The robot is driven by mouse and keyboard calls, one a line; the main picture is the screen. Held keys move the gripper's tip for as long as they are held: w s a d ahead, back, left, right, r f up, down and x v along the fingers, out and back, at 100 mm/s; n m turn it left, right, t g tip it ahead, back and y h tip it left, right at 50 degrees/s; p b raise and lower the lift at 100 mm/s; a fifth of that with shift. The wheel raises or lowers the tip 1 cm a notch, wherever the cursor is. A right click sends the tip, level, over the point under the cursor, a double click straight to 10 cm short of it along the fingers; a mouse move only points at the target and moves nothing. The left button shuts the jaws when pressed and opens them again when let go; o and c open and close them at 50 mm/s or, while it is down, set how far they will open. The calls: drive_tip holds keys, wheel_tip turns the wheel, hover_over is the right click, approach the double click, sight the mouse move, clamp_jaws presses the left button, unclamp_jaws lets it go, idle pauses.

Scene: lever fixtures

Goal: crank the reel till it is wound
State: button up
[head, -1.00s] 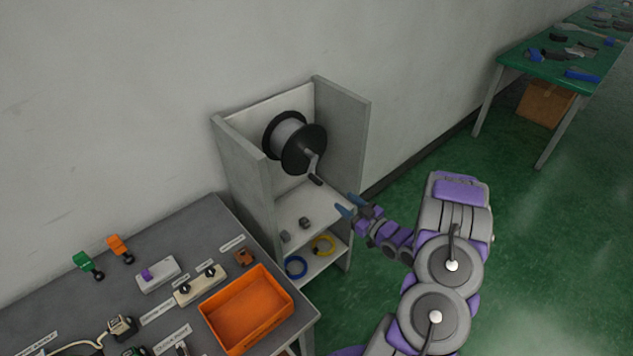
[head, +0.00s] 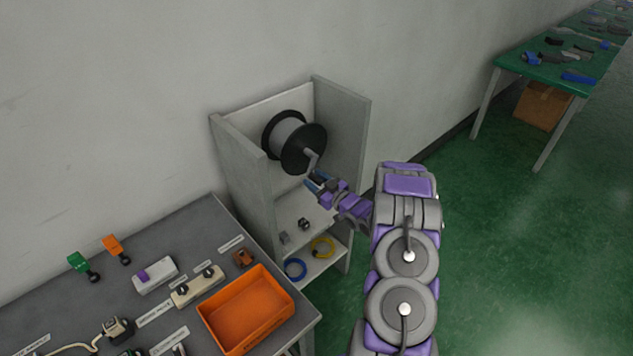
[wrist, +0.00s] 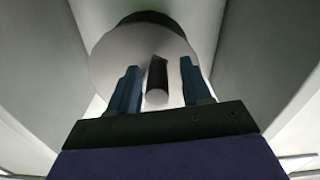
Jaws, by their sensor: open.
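The reel (head: 287,140), a grey drum with black flanges, is mounted inside the upper part of a grey cabinet. Its crank arm (head: 311,158) hangs down from the front flange. My gripper (head: 315,182) is at the low end of the crank, its blue fingers reaching in from the right. In the wrist view the open fingers (wrist: 162,84) stand on either side of the dark crank handle (wrist: 158,73), with a gap on each side. The handle's pale round end faces the camera. In the head view my fingers largely hide the handle.
The cabinet's side walls (head: 343,130) flank the reel closely. Below are small dark blocks (head: 304,224) on a shelf, and a blue coil (head: 295,269) and yellow coil (head: 322,247) lower down. A grey bench with an orange bin (head: 246,312) stands at left.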

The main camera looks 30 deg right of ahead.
drive_tip(key=shift+c, duration=0.3)
drive_tip(key=shift+d, duration=0.15)
drive_tip(key=c, duration=0.4)
clamp_jaws()
